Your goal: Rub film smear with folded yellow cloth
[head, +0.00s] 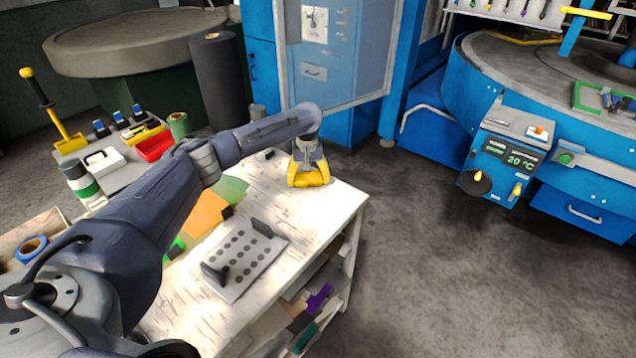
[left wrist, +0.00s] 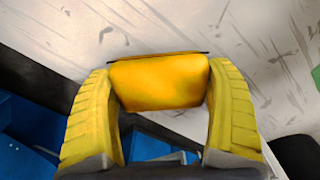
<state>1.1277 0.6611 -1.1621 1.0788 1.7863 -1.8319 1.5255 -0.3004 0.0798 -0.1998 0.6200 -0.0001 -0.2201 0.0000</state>
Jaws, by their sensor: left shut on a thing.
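The folded yellow cloth (left wrist: 158,82) is between the two yellow fingers of my left gripper (left wrist: 160,110) in the left wrist view. The gripper is shut on it, with a finger at each side. In the head view my left gripper (head: 308,178) is at the far right corner of the white worktable (head: 335,200), low over its top. I cannot tell whether the cloth touches the table. Thin grey streaks show on the white tabletop (left wrist: 220,30) beyond the cloth; I cannot tell which of them is the film smear. My right gripper is not in view.
A grey perforated plate (head: 240,262) with two dark handles lies on the table. A red bin (head: 155,148) and small tools stand at the back left. The table's right edge drops to open floor.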

